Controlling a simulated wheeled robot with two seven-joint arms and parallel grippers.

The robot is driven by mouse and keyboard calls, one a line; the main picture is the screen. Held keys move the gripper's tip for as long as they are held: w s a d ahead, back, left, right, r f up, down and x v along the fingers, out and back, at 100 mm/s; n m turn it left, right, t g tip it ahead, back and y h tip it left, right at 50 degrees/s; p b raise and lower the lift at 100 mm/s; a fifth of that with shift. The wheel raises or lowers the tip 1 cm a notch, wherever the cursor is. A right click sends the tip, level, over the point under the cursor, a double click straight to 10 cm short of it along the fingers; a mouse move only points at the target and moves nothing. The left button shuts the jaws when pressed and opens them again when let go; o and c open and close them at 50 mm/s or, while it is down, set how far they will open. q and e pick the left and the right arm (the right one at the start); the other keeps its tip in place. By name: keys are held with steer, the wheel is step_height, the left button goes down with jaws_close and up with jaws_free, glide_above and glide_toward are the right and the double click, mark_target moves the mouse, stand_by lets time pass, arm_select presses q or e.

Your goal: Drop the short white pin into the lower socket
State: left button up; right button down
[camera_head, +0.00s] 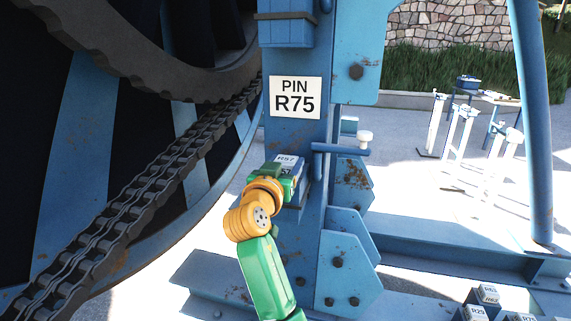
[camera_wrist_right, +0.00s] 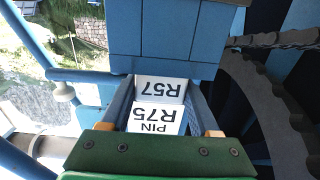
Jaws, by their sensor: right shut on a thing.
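My right gripper (camera_head: 287,168) is at the blue post, below a white sign reading PIN R75 (camera_head: 295,97). It is shut on a block labelled R57 (camera_head: 286,159), close against the post. In the right wrist view the R57 label (camera_wrist_right: 160,90) appears upside down between the fingers, with the sign beside it. A short white piece with a round head (camera_head: 366,137) sits at the end of a blue bar right of the post. It also shows at the left of the right wrist view (camera_wrist_right: 62,91). I cannot make out a lower socket. My left gripper is out of view.
A large wheel with a dark chain (camera_head: 150,160) fills the left. Blue bolted plates (camera_head: 350,262) and beams stand below right. Several labelled blocks (camera_head: 478,313) sit at the lower right corner. White posts (camera_head: 462,130) stand farther back on open paving.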

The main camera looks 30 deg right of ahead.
steer(key=shift+r, duration=0.1)
steer(key=shift+c, duration=0.2)
jaws_free()
steer(key=shift+s, duration=0.1)
steer(key=shift+s+a, duration=0.2)
steer(key=shift+a, duration=0.1)
steer(key=b+v, duration=0.2)
steer(key=v, duration=0.4)
steer(key=shift+s+a, duration=0.15)
